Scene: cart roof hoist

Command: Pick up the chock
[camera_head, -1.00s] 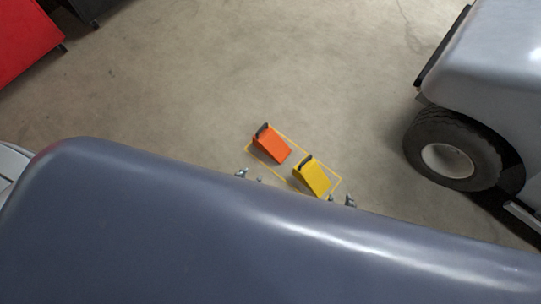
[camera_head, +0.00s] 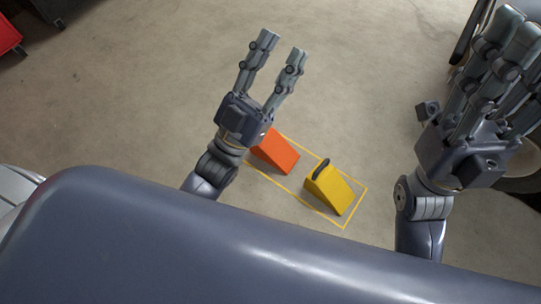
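Two wedge-shaped chocks lie on the floor inside a yellow outlined rectangle. The orange chock (camera_head: 278,153) is on the left, its upper left part hidden behind my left gripper. The yellow chock (camera_head: 335,192) is on the right and has a dark handle at its upper end. My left gripper (camera_head: 282,45) is raised above the floor, fingers apart and empty, pointing up the picture past the orange chock. My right gripper (camera_head: 520,35) is at the upper right, in front of the cart; its fingers overlap in the view, so its opening is unclear.
The cart's wheel (camera_head: 525,165) is at the right edge, mostly hidden behind my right gripper. A red cabinet (camera_head: 8,35) is at the top left corner. The concrete floor (camera_head: 370,80) between my two grippers is clear.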

